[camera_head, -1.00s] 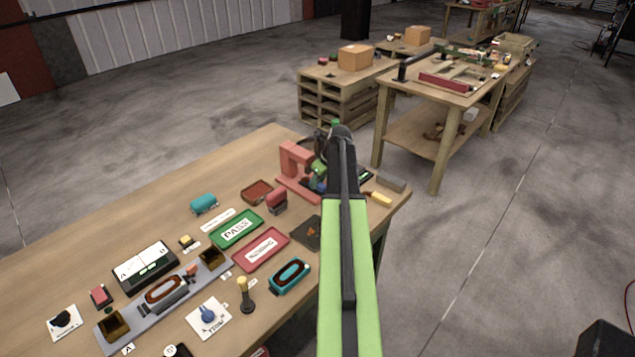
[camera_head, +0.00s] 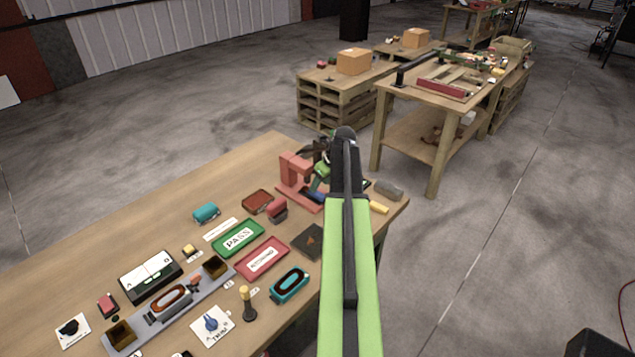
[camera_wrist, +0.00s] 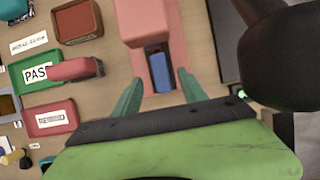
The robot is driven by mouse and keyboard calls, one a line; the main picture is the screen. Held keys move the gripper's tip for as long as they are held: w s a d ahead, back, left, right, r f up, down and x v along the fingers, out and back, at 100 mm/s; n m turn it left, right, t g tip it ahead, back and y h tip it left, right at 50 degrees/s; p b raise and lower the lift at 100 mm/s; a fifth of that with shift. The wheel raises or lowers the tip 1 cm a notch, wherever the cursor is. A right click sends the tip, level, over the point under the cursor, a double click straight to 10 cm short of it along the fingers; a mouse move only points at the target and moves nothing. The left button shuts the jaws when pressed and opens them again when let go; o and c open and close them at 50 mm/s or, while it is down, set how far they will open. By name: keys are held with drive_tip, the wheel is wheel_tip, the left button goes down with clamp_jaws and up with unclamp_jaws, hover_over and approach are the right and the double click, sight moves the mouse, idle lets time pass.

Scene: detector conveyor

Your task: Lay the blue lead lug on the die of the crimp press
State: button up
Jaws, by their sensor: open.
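The crimp press (camera_head: 287,170) is the pink-red frame near the table's far right corner, also seen in the wrist view (camera_wrist: 148,22). The blue lead lug (camera_wrist: 160,72) lies in the dark slot at the press's base, lengthwise, and shows as a blue piece in the head view (camera_head: 316,196). My gripper (camera_wrist: 159,90) is open, with one green finger on each side of the lug and visible gaps between. In the head view my gripper (camera_head: 320,168) is over the press base, partly hidden by my arm. Whether the fingertips are above the lug's height is hard to tell.
A dark rounded body (camera_wrist: 280,55) is close at the wrist view's right. A red roller-like block (camera_head: 277,209), a brown-red tray (camera_head: 257,201) and the green PASS tray (camera_head: 238,238) are left of the press. A grey block (camera_head: 389,190) and yellow piece (camera_head: 378,207) lie right.

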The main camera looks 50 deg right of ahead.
drive_tip(key=p+v, duration=0.9)
drive_tip(key=v, duration=0.3)
drive_tip(key=shift+r, duration=0.1)
